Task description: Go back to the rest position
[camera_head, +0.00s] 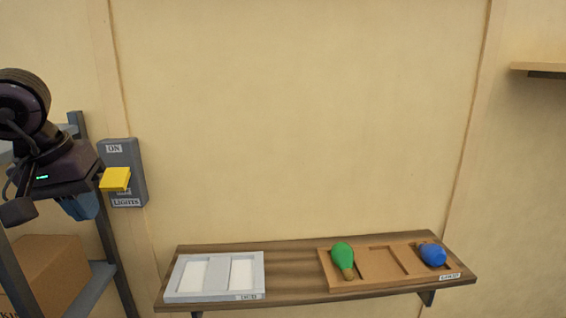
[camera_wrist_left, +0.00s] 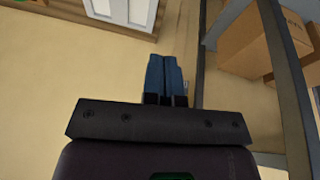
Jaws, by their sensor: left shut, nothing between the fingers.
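My left gripper (camera_head: 82,205) is at the left of the head view, with blue fingers pointing down beside the grey light switch box. In the left wrist view its blue fingers (camera_wrist_left: 166,78) are together, shut and empty. The grey switch box (camera_head: 124,160) on the wall has labels reading ON and LIGHTS, with a yellow lever (camera_head: 115,179) sticking out. The gripper is left of the lever and looks apart from it. My right gripper is not in view.
A wooden wall shelf (camera_head: 290,269) holds a white tray (camera_head: 214,277) and a brown tray (camera_head: 382,264) with a green bulb (camera_head: 343,258) and a blue bulb (camera_head: 432,254). A grey rack (camera_head: 100,235) with a cardboard box (camera_head: 48,268) stands at left. The middle wall is clear.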

